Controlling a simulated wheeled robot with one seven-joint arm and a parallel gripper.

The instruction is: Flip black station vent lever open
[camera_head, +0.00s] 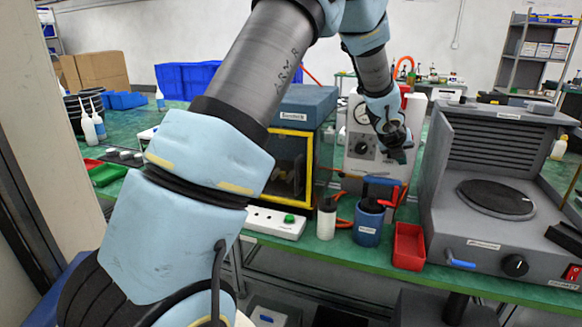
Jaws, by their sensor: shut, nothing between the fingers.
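A dark grey station (440,200) stands on the right of the green bench, with a louvred back and a round black plate (495,198) on top. A small blue lever (460,263) lies nearly level on its front face, left of a black knob (514,265). I cannot tell for sure that this is the vent lever. My gripper (403,155) is shut and empty, pointing down. It appears in front of a pale station (361,158) with a round gauge, up and left of the blue lever and apart from it.
A yellow-framed chamber (291,165) stands left of the pale station, partly behind my arm. A blue cup of tools (368,222), a white bottle (326,218) and a red bin (408,246) stand along the front edge. A white power strip (274,222) lies nearby.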

